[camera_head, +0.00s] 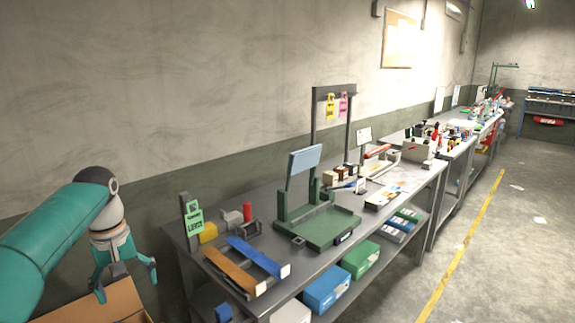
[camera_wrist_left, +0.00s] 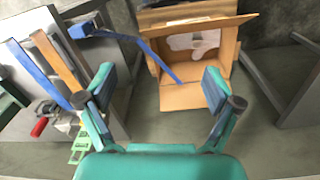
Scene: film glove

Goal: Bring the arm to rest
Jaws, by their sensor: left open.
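My left gripper (camera_head: 126,288) is teal with grey fingertips. It is open and empty, hanging at the lower left of the head view above a cardboard box (camera_head: 95,303). In the left wrist view its two fingers (camera_wrist_left: 160,80) are spread wide apart, with nothing between them. The open box (camera_wrist_left: 197,96) lies beyond them, with a white, glove-like piece (camera_wrist_left: 195,41) inside. My right gripper is not in view.
The steel workbench (camera_head: 255,292) stands right of the gripper, bearing a green scale-like stand (camera_head: 325,226), a blue bar (camera_head: 257,256) and a brown bar (camera_head: 230,270). Bins sit on its lower shelf. In the wrist view a blue strip (camera_wrist_left: 155,55) crosses toward the box.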

